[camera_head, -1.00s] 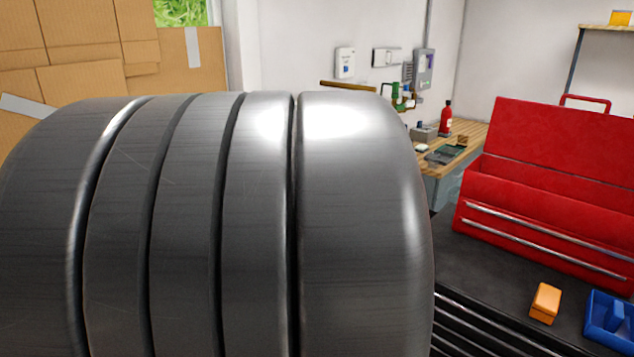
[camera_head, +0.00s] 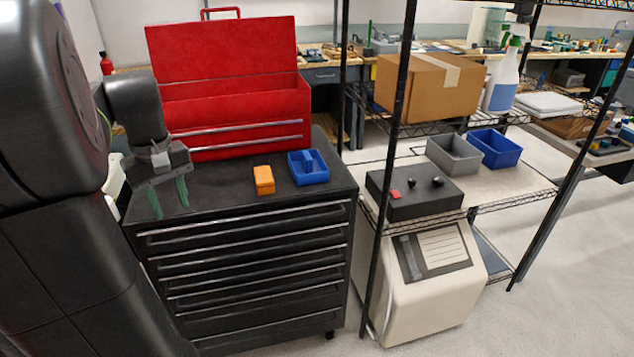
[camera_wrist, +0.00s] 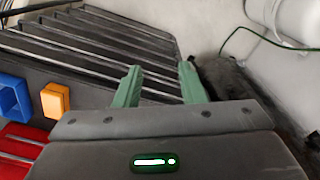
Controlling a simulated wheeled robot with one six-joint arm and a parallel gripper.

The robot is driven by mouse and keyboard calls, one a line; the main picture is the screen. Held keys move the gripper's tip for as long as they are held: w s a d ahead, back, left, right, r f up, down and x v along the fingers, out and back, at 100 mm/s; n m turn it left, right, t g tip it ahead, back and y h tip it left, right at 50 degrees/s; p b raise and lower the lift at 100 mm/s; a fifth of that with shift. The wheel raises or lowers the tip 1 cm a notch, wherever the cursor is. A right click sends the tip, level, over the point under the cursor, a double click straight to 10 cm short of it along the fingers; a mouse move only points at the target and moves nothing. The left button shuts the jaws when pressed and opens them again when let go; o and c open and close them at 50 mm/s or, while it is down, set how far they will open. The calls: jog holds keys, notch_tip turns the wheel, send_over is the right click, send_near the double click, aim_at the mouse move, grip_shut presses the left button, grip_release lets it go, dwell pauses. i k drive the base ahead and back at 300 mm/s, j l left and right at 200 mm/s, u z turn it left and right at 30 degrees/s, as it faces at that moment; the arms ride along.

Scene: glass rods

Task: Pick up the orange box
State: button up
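The orange box (camera_head: 264,180) is a small block on the black top of the drawer cabinet (camera_head: 226,197), just left of a blue tray. It also shows at the left of the wrist view (camera_wrist: 55,101). My gripper (camera_head: 169,198) has two green fingers pointing down over the left end of the cabinet top, left of the orange box and apart from it. In the wrist view the green fingers (camera_wrist: 159,86) stand apart with nothing between them, so the gripper is open and empty.
A blue divided tray (camera_head: 308,170) sits right of the orange box. An open red toolbox (camera_head: 236,118) stands behind both. A wire shelf with a black post (camera_head: 388,170) stands to the right, holding a cardboard box (camera_head: 428,86) and bins. The cabinet top around the box is mostly clear.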

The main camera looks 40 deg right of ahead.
aim_at(264, 184)
jog(key=i+l+z, duration=0.2)
jog(key=i+z, duration=0.65)
